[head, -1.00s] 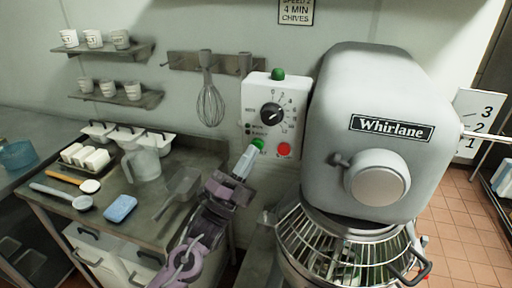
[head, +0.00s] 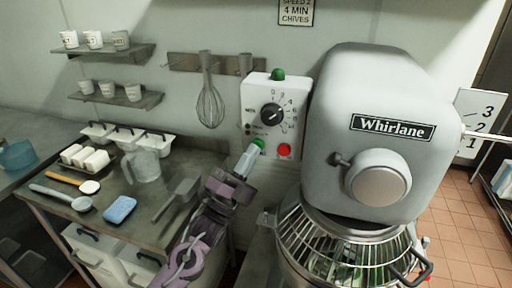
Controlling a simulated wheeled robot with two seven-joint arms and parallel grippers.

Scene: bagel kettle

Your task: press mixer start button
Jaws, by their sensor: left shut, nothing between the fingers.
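The mixer (head: 375,130), grey and marked Whirlane, stands at the right with a wire guard over its bowl (head: 345,245). Its white control box (head: 258,110) at the left carries a black dial (head: 271,114), a green start button (head: 259,144) low on the left and a red button (head: 284,150) beside it. A green dome (head: 278,75) sits on top of the box. My left gripper (head: 248,156) is shut and empty. Its tip is at the green button's lower left edge and covers part of it; I cannot tell whether it touches. My right gripper is out of view.
A whisk (head: 210,100) hangs on the wall rack. Shelves with cups are at the upper left.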

